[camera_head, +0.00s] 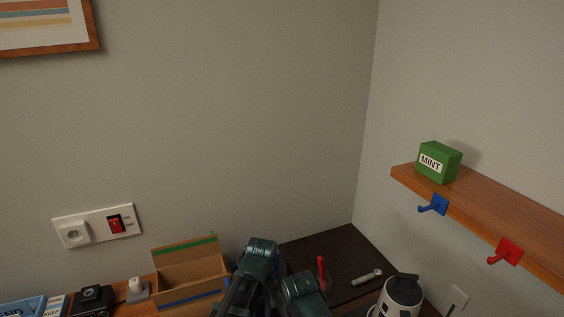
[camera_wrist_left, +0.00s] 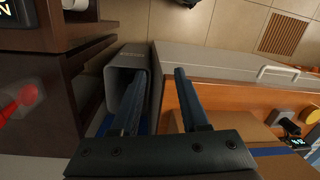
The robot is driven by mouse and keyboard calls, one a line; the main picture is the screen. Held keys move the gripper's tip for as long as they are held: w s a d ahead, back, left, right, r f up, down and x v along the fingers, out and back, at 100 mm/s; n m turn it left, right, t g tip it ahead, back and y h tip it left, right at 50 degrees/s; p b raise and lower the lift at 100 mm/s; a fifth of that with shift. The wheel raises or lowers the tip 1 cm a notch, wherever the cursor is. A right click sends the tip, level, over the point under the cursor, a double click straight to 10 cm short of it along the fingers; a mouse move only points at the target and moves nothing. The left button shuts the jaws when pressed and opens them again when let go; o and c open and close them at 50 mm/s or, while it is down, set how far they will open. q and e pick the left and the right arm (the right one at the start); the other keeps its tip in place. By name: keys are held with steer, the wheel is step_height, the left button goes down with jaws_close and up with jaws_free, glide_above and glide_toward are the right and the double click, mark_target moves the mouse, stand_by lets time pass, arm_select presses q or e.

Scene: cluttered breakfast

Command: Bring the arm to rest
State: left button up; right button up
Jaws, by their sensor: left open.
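My left gripper (camera_wrist_left: 159,72) shows in the left wrist view with its two dark fingers spread apart and nothing held between them. Dark green links of my arm rise at the bottom middle of the head view, in front of the counter and beside the cardboard box. The fingertips cannot be made out in the head view. My right gripper is in neither view.
An open cardboard box (camera_head: 189,274) stands left of my arm. A dark surface (camera_head: 325,252) holds a red item (camera_head: 321,268) and a metallic tool (camera_head: 367,277). A white canister (camera_head: 401,297) stands at right. A wooden shelf (camera_head: 500,217) bears a green MINT box (camera_head: 439,163).

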arm_select(q)
steer(key=s+r+m, duration=0.1)
steer(key=s+m, duration=0.8)
steer(key=m, duration=0.1)
steer(key=shift+m+t+y+p, duration=0.4)
steer(key=shift+a, duration=0.1)
stand_by(0.8)
